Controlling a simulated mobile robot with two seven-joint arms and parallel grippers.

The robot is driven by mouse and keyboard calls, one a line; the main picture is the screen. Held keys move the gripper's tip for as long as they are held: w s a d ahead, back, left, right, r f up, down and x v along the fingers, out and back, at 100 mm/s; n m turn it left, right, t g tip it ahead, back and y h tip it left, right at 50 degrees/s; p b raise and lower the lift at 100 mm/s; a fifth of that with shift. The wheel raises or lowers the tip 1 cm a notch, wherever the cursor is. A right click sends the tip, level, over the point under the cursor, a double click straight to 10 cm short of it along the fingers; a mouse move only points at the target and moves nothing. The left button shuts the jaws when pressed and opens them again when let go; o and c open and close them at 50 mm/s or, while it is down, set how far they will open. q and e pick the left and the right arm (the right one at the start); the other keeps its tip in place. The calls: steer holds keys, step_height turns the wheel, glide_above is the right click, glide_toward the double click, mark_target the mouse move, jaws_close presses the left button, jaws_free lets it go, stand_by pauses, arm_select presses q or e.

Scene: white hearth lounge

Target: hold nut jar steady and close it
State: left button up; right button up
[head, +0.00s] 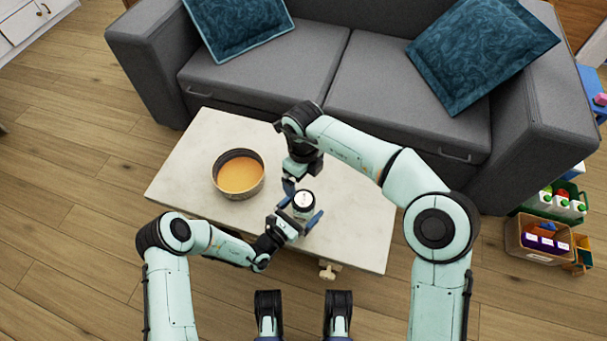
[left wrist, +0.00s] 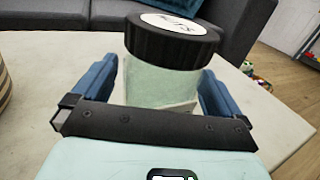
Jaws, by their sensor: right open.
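The nut jar (head: 303,209) stands near the front middle of the low table, and it also shows in the left wrist view (left wrist: 160,82). Its body is pale and clear. Its black lid (left wrist: 172,38) with a white top sits on the mouth and looks slightly tilted; I cannot tell whether it is tight. My left gripper (head: 301,207) has its blue fingers on either side of the jar body, below the lid, shut on the jar. My right gripper (head: 291,184) is open and empty, pointing down behind the jar, apart from it.
A round bowl with orange contents (head: 239,174) stands on the table (head: 180,169) left of the jar. A grey sofa (head: 325,70) stands behind the table. Crates with bottles and boxes (head: 540,240) sit on the floor at right. The table's right part is clear.

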arm_select(q)
steer(key=p+v, duration=0.3)
steer(key=v, duration=1)
steer(key=shift+a, duration=0.15)
steer(key=shift+s, duration=0.1)
steer(key=shift+r, duration=0.1)
